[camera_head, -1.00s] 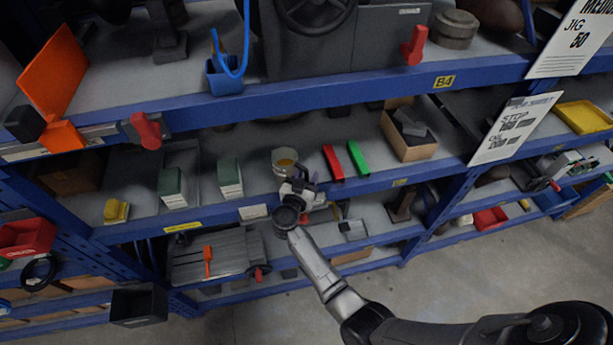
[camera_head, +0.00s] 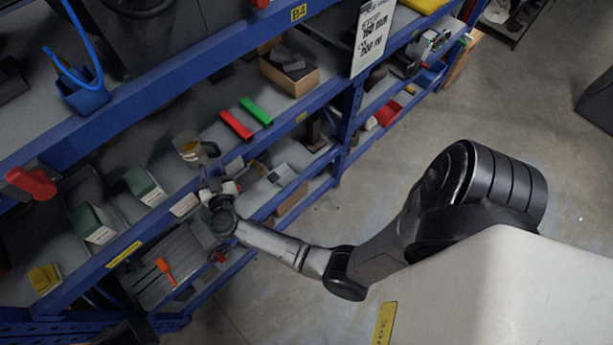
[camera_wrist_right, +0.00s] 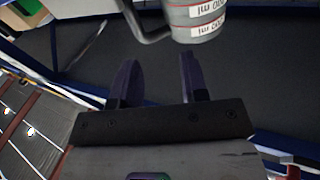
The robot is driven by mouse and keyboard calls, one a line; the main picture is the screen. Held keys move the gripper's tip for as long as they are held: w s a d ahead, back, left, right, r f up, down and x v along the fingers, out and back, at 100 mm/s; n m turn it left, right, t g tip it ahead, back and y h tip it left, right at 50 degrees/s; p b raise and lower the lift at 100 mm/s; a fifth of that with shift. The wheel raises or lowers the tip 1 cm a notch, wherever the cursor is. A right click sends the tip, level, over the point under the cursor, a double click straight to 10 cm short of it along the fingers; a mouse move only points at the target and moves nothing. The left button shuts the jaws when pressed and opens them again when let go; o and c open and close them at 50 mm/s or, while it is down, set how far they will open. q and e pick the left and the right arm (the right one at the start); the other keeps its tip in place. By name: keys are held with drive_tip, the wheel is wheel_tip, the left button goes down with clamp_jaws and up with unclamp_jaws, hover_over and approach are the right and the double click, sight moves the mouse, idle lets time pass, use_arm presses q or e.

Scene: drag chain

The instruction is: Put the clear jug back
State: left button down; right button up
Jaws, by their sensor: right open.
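The clear jug (camera_head: 188,148) stands on the middle shelf near its front edge, with something yellowish showing in it. In the right wrist view the jug (camera_wrist_right: 196,18) is at the top, with red and white measure labels and its handle on the left side. My right gripper (camera_head: 207,174) is just in front of the jug in the head view. In the wrist view its two dark fingers (camera_wrist_right: 157,82) are apart with nothing between them, and the jug is beyond their tips. My left gripper is not in view.
A red block (camera_head: 236,125) and a green block (camera_head: 257,111) lie to the right of the jug. A cardboard box (camera_head: 290,76) is farther right. Green-and-white boxes (camera_head: 145,185) stand to the left. The blue shelf edge runs beneath the jug.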

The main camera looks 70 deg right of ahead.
drive_tip(key=s+a+n+t+y, duration=0.2)
drive_tip(key=s+a+n+y, duration=1)
drive_tip(key=y, duration=0.7)
drive_tip(key=s+d+f+g+h, duration=0.1)
drive_tip(key=s+g, duration=0.4)
drive_tip(key=s, duration=0.5)
drive_tip(key=s+d+f+g+h, duration=0.1)
drive_tip(key=s+d+g+h, duration=0.1)
drive_tip(key=s+g, duration=0.4)
drive_tip(key=s+h, duration=0.1)
drive_tip(key=s, duration=0.3)
drive_tip(key=shift+s+d+f+n, duration=0.25)
drive_tip(key=shift+f+n, duration=0.05)
drive_tip(key=shift+r+p, duration=0.35)
